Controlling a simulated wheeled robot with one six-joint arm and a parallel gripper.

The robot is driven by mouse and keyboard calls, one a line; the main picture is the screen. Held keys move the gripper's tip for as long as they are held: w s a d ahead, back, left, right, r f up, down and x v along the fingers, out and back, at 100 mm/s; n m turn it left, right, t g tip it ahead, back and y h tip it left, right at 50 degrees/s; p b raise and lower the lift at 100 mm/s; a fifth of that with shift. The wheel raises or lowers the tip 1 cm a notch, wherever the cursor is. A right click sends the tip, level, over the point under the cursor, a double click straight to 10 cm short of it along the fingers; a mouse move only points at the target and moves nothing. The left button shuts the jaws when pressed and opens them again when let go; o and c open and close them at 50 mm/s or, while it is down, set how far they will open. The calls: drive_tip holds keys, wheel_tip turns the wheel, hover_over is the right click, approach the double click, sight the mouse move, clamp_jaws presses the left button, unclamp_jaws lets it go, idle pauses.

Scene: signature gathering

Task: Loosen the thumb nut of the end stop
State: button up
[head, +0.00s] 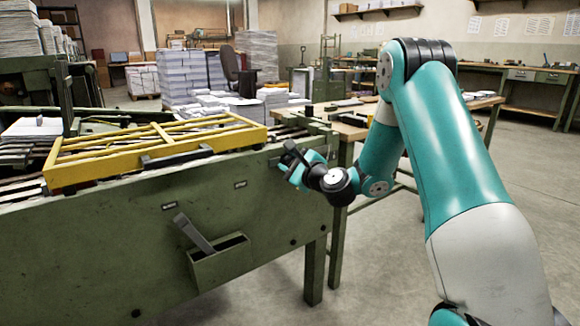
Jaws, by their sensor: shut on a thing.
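My gripper (289,154) is at the right end of the green machine (110,240), close against the upper part of its near side. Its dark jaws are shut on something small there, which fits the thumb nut. The nut itself is hidden by the jaws and too small to make out. A green block on the machine's top at this end (304,123), just above and behind my gripper, may be the end stop. I cannot tell how tight the nut is.
A yellow frame (155,148) with a dark handle bar lies on the machine bed, left of my gripper. A wooden table (350,127) stands behind. Floor at right is clear.

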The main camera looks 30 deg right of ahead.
drive_tip(key=n+b, duration=0.2)
drive_tip(key=n, duration=0.3)
drive_tip(key=shift+a+f+n+b, duration=0.1)
drive_tip(key=shift+f+n+b, duration=0.05)
drive_tip(key=shift+n+b, duration=0.2)
drive_tip(key=n+b, duration=0.2)
drive_tip(key=n, duration=0.2)
drive_tip(key=shift+n+b, duration=0.3)
drive_tip(key=shift+n, duration=0.05)
drive_tip(key=o, duration=0.9)
drive_tip(key=shift+s, duration=0.1)
drive_tip(key=s+b, duration=0.3)
drive_tip(key=s, duration=0.2)
drive_tip(key=s+b, duration=0.4)
drive_tip(key=s, duration=0.2)
drive_tip(key=s+b, duration=0.3)
drive_tip(key=s, duration=0.3)
drive_tip(key=shift+s+d+b, duration=0.15)
drive_tip(key=shift+d+b, duration=0.15)
drive_tip(key=shift+d, duration=0.05)
drive_tip(key=shift+a+n, duration=0.1)
drive_tip(key=shift+n, duration=0.2)
